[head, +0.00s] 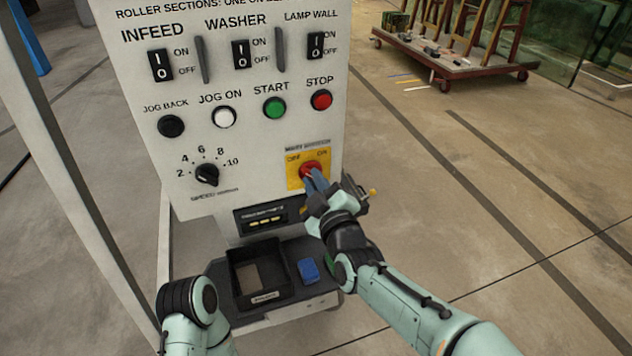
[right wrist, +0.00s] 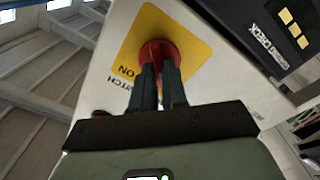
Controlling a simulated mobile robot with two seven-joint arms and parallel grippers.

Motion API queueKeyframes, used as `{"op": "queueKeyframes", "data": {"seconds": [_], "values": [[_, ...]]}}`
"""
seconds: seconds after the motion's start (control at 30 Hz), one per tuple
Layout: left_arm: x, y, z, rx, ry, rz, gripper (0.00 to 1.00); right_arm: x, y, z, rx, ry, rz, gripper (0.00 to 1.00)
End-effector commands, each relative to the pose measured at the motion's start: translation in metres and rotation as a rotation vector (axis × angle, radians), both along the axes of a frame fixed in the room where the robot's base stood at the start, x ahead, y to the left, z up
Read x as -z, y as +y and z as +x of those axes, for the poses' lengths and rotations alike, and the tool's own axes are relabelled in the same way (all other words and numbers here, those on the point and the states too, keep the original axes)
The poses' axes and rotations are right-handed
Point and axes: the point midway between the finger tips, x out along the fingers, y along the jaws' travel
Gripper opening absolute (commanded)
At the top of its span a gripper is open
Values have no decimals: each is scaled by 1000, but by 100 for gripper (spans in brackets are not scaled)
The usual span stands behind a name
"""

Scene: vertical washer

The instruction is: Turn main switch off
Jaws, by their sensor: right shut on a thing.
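The main switch is a red rotary knob (head: 309,168) on a yellow plate (head: 293,183) marked OFF and ON, low on the right of the white control panel. It also shows in the right wrist view as a red knob (right wrist: 160,50) on a yellow plate (right wrist: 135,45). My right gripper (head: 318,184) is at the knob, with its two dark fingers (right wrist: 160,85) shut on it. The fingers hide part of the knob, and I cannot tell exactly which way its handle points. My left arm shows at the bottom left, but its gripper is not clearly visible.
Above the knob are a red STOP button (head: 321,99), a green START button (head: 274,107) and several rocker switches. A speed dial (head: 206,174) sits to the left. Below are a black tray (head: 245,290) and a blue block (head: 309,271). A cart (head: 450,62) stands far back right.

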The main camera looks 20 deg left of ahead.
Motion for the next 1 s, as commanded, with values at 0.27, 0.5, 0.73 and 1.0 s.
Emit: {"op": "queueKeyframes", "data": {"seconds": [0.27, 0.5, 0.73, 1.0], "values": [[0, 0, 0, 0, 1, 0, 0, 1, 0, 0, 0, -17, -30, 0], [0, 0, 0, 0, 1, 0, 0, 2, 0, 0, 0, -17, -31, 0], [0, 0, 0, 0, 1, 0, 0, 1, 0, 0, 0, -17, -30, 38], [0, 0, 0, 0, 0, 0, 0, 0, -1, -2, 0, -18, -27, 38]]}}
